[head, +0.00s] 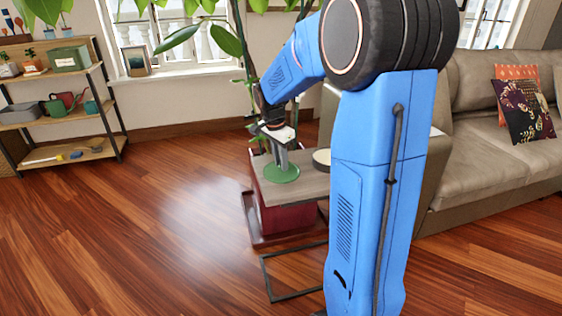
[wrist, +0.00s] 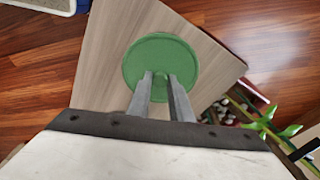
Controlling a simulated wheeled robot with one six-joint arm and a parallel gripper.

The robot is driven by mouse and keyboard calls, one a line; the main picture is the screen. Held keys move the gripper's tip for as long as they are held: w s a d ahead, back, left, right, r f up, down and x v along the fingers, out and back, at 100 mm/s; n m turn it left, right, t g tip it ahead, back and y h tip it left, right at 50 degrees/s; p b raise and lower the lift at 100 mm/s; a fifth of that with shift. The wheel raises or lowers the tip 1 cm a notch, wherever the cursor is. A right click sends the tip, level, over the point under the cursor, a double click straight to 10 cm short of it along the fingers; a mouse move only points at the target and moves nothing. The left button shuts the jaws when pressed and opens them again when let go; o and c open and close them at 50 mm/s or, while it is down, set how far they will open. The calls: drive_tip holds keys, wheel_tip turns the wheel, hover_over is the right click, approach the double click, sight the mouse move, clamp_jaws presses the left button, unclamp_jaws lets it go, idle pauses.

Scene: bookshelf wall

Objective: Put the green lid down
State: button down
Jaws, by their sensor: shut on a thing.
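The green lid (head: 281,173) is a round disc at the top of the small wooden side table (head: 312,185), near its left edge. In the wrist view the lid (wrist: 160,62) lies flat over the table's wood surface (wrist: 108,50). My gripper (head: 281,165) points down at it, and in the wrist view its two fingers (wrist: 161,80) are shut on a small part at the lid's middle. I cannot tell whether the lid touches the tabletop or hangs just above it.
A round pale-topped container (head: 321,157) stands on the table, right of the lid. A dark red box (head: 285,218) is below the tabletop. A sofa (head: 480,160) is at the right and a shelf (head: 62,110) at the left.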

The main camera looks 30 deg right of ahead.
sight(277, 172)
drive_tip(key=c, duration=1.6)
unclamp_jaws()
wheel_tip(277, 172, up, 12)
drive_tip(key=a+f, duration=0.1)
drive_tip(key=a, duration=0.1)
drive_tip(key=s+a+r+n+t, duration=0.1)
drive_tip(key=s+a+n, duration=0.3)
drive_tip(key=s, duration=0.4)
drive_tip(key=s+a+r+n+t, duration=0.1)
drive_tip(key=s+a+n, duration=0.4)
drive_tip(key=s, duration=0.4)
drive_tip(key=shift+s+a+f+n+t+y, duration=0.4)
drive_tip(key=shift+s+a+f+n, duration=0.6)
drive_tip(key=shift+s, duration=1.2)
drive_tip(key=shift+s+a+f+n+t+y, duration=0.2)
drive_tip(key=shift+s+a+f+n+t, duration=0.3)
drive_tip(key=shift+s+f+n, duration=1.35)
drive_tip(key=shift+s+a+f+n+t+y, duration=0.35)
drive_tip(key=shift+s+a+f+n, duration=0.55)
drive_tip(key=shift+s, duration=1.65)
drive_tip(key=shift+d+r, duration=0.15)
drive_tip(key=shift+r, duration=0.05)
